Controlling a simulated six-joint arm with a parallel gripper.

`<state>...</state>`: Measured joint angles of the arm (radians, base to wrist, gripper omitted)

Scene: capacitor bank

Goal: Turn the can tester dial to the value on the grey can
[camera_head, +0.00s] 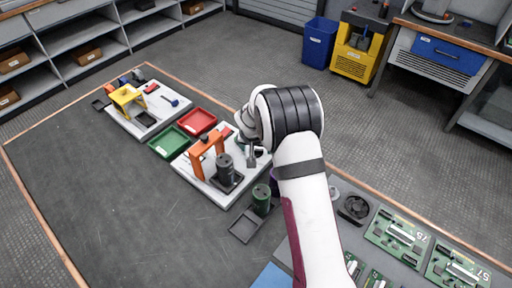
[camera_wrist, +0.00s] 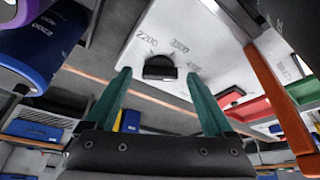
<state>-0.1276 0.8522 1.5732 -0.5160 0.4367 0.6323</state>
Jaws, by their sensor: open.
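The dial (camera_wrist: 160,68) is a black knob on the white tester panel (camera_wrist: 205,35), with printed values around it, including 2200 and one that looks like 3300. I cannot tell which value it points to. My gripper (camera_wrist: 158,76) is open, its green fingers either side of the dial in the wrist view; contact is unclear. In the head view my gripper (camera_head: 252,152) is over the right edge of the near white board, partly hidden by my wrist. The dark grey can (camera_head: 225,166) stands upright on that board; its value is not legible.
An orange arch (camera_head: 195,164) stands beside the grey can. A green can (camera_head: 261,200) stands near a dark tray (camera_head: 243,228). A blue can (camera_wrist: 40,50) is close at left in the wrist view. Red (camera_head: 198,122) and green (camera_head: 168,142) trays lie behind.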

